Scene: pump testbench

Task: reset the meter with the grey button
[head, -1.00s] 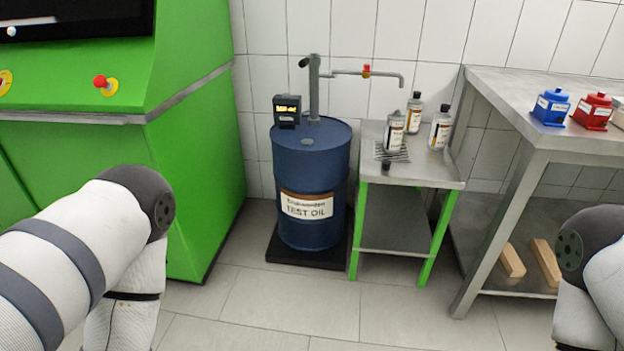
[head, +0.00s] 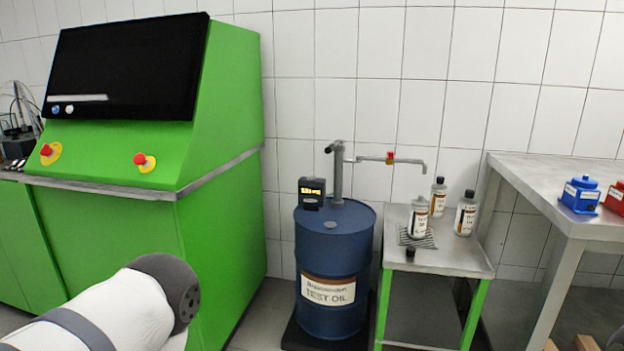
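A grey pump pipe (head: 338,172) with a spout and a red valve (head: 390,158) rises beside the meter. My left arm comes in at the lower left, but its gripper is out of view. My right arm and gripper are not in view.
A green test bench (head: 235,130) with a black screen stands left of the drum. A small side table (head: 450,258) with several bottles stands right of it.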

